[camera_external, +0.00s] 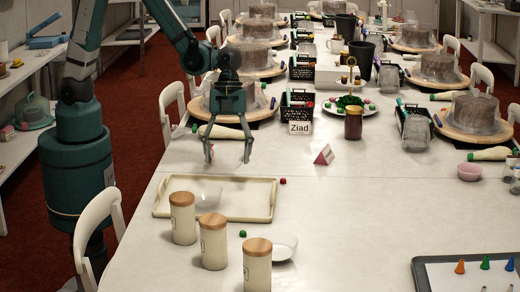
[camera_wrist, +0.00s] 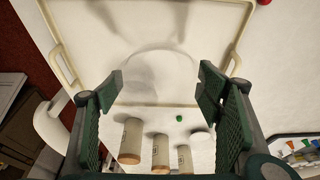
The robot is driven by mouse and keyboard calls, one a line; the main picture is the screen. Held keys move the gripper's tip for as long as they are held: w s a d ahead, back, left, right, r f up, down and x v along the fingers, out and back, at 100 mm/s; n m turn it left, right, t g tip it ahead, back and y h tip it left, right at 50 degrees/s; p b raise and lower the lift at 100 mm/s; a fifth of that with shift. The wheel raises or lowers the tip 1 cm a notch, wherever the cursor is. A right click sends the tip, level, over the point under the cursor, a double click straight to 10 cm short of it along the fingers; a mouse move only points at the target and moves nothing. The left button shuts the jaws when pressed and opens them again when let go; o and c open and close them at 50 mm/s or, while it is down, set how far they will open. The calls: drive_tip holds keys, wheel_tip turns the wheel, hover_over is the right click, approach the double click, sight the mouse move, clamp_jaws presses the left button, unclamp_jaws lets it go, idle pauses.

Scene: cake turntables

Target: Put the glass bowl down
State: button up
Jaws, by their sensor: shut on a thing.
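The clear glass bowl (camera_external: 208,195) shows faintly over the cream tray (camera_external: 240,212) in the external view. In the wrist view, the bowl's pale round outline (camera_wrist: 152,72) lies between and beyond my fingertips, near the tray's edge. My gripper (camera_external: 229,160) is above the tray, pointing down, with its fingers well apart, shut on the glass bowl. In the wrist view, the green finger pads of my gripper (camera_wrist: 158,90) stand at left and right. The clear glass makes the contact and the gap under the bowl hard to see.
Several canisters with wooden lids (camera_external: 214,243) stand in front of the tray. A white bowl (camera_external: 283,248) and a small green piece (camera_external: 243,234) are beside them. A red piece (camera_external: 283,181) lies by the tray's right corner.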

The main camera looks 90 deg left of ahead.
drive_tip(key=shift+f+b, duration=0.3)
drive_tip(key=shift+f, duration=1.45)
drive_tip(key=shift+f, duration=0.1)
drive_tip(key=shift+f+b, duration=0.5)
drive_tip(key=shift+f, duration=1.3)
drive_tip(key=shift+f, duration=0.15)
drive_tip(key=o, duration=1)
drive_tip(key=shift+r, duration=0.2)
drive_tip(key=p+v, duration=0.2)
drive_tip(key=v, duration=0.9)
drive_tip(key=shift+a+r+p, duration=0.1)
drive_tip(key=shift+r+p, duration=0.25)
drive_tip(key=shift+r, duration=0.1)
